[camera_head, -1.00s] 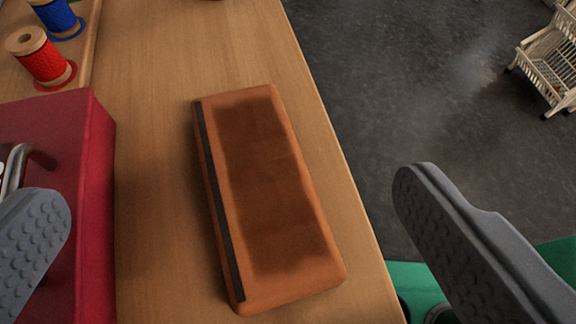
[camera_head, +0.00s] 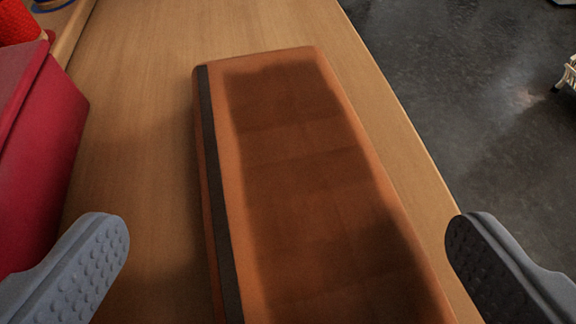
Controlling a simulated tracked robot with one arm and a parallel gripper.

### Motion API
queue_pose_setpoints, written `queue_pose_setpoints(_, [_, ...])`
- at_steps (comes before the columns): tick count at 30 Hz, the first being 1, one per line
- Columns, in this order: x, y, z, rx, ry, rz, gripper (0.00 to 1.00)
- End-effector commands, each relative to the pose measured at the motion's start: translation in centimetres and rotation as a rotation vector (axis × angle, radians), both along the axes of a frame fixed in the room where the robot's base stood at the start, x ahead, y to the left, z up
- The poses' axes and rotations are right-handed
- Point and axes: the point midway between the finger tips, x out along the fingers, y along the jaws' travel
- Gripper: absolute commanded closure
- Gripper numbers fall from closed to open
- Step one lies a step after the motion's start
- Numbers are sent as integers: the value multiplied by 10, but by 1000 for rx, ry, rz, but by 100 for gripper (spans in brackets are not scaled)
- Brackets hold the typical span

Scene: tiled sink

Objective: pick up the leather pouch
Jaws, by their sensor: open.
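The leather pouch (camera_head: 305,190) is a long orange-brown block with a darker brown top and a dark strip along its left edge. It lies flat on the wooden tabletop (camera_head: 140,120), and its near end runs out of the bottom of the view. My gripper (camera_head: 288,245) is open, with one grey studded finger to the left of the pouch and the other to its right. Neither finger appears to touch it. I cannot tell how far the fingertips are above the table.
A red box (camera_head: 40,150) stands close on the left, near my left finger. A red spool (camera_head: 20,22) is at the top left, behind the box. The table's right edge runs close beside the pouch, with dark grey floor (camera_head: 480,100) beyond. A pale rack (camera_head: 568,75) stands on the floor.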

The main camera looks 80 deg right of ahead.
Motion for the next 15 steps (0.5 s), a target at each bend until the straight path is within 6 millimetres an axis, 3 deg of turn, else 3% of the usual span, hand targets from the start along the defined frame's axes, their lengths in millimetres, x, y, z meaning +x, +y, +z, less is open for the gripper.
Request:
queue_pose_setpoints(6, [4,-30,-18,0,2,-1,0])
queue_pose_setpoints(15, [5,-40,-22,0,0,0,0])
